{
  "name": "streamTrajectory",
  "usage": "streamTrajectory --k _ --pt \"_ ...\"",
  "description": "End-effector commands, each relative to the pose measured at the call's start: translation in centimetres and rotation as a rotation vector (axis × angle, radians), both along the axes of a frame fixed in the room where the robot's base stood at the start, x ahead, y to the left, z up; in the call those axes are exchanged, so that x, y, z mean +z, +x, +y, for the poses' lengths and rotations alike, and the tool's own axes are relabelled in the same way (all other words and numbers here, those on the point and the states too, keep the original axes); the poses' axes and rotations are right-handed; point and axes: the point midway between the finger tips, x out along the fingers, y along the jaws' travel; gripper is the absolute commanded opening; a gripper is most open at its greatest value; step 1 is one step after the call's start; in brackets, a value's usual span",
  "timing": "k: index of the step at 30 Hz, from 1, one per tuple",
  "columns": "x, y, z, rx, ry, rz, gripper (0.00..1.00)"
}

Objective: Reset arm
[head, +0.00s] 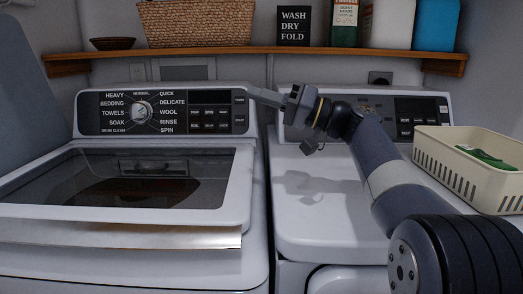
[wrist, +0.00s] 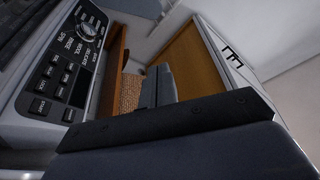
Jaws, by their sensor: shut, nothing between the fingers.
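My gripper (head: 254,92) is shut and empty. It points left, raised near the right end of the washer's control panel (head: 160,113); I cannot tell whether it touches the panel. My arm reaches in from the lower right, over the dryer (head: 320,220). In the wrist view the shut fingers (wrist: 157,83) show in the middle, with the washer's panel (wrist: 65,70) tilted at the left. The washer (head: 100,215) has its dark glass lid down.
A wooden shelf (head: 260,52) above holds a wicker basket (head: 195,25), a sign (head: 293,26) and several bottles. A cream basket (head: 455,165) with a green item stands on the dryer's right side. The dryer top left of my arm is clear.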

Motion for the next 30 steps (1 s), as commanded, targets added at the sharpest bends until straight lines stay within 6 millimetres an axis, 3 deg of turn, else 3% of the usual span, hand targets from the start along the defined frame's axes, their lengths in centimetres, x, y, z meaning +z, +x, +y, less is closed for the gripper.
streamTrajectory --k 9,30 --pt "2.3 1.5 0.0 0.0 0.001 0.083 0.0" --pt "5.4 5.0 0.0 0.0 0.0 0.244 0.0"
